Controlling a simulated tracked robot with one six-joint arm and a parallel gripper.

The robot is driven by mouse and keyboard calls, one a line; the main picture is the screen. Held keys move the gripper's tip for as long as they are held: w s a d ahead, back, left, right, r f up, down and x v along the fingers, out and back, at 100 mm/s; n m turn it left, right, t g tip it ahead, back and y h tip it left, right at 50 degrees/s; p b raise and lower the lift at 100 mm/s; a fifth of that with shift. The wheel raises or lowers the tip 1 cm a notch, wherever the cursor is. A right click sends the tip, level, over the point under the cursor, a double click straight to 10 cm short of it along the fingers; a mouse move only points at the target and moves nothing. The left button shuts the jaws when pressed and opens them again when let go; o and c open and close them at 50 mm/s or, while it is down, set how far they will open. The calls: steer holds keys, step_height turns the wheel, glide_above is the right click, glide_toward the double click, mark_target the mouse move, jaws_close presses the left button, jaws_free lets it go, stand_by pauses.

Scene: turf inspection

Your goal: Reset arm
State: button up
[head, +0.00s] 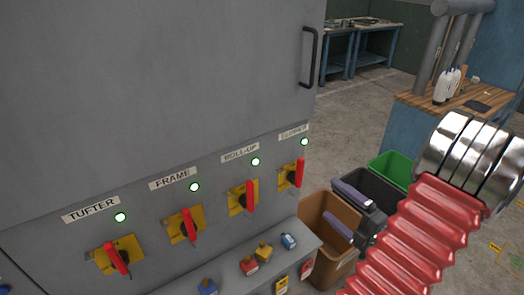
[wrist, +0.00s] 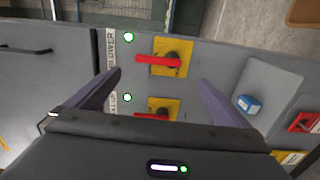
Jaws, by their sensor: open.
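My gripper (wrist: 155,95) is open and empty in the wrist view, its two dark fingers spread in front of the grey cabinet. A second red handle (wrist: 152,116) is partly hidden by the gripper body. The grey cabinet (head: 150,90) carries several red handles on yellow plates, labelled TUFTER, FRAME, ROLL-UP and one hard to read.
Padlocks, including a blue one (head: 289,241), sit on a ledge (head: 228,259) below the switches. Brown (head: 318,215), black (head: 378,190) and green (head: 396,165) bins stand right of the cabinet. A wood-topped bench (head: 425,103) is behind; open floor (head: 355,125) lies between.

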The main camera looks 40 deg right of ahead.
steer(key=w+a+r+n+g+y, duration=0.2)
steer(key=w+a+n+g+y, duration=0.25)
steer(key=a+n, duration=0.6)
steer(key=w+a+r+n+g+y, duration=0.1)
steer(key=w+a+n+g+y, duration=0.2)
steer(key=w+a+n+y, duration=0.55)
steer(key=s+a+r+n+g+h, duration=0.1)
steer(key=s+a+n+g+h, duration=0.25)
steer(key=a+n, duration=0.65)
steer(key=s+a+r+n+g+h, duration=0.1)
steer(key=s+a+n+g+h, duration=0.2)
steer(key=a+n, duration=0.7)
step_height(320, 180, up, 7)
steer(key=a+n+t+h, duration=0.1)
steer(key=n+h, duration=0.3)
steer(key=n, duration=1.2)
steer(key=shift+s+a+n+t, duration=0.15)
steer(key=shift+s+n+t, duration=0.25)
